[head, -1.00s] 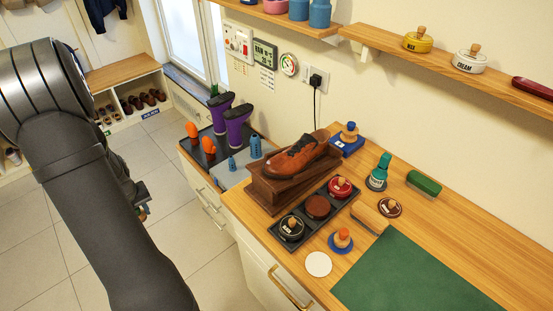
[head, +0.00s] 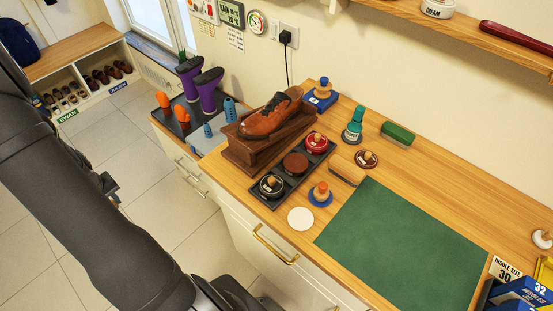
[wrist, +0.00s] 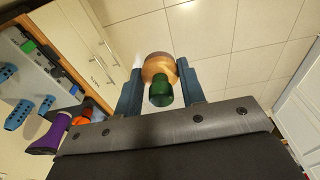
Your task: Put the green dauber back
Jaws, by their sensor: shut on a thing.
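The green dauber (wrist: 161,92), a round wooden piece with a dark green knob, sits between the two fingers of my gripper (wrist: 160,88) in the wrist view. The gripper is shut on it, and grey floor tiles show beyond. In the head view my gripper (head: 110,186) is mostly hidden behind my arm, over the floor left of the counter; the dauber is not clearly visible there. On the counter stand a dauber with an orange knob (head: 321,187) on a blue disc and one with a blue knob (head: 323,86) on a blue box.
A tray with black (head: 271,185), brown (head: 295,164) and red (head: 317,141) rounds lies before a shoe (head: 271,116) on a wooden block.

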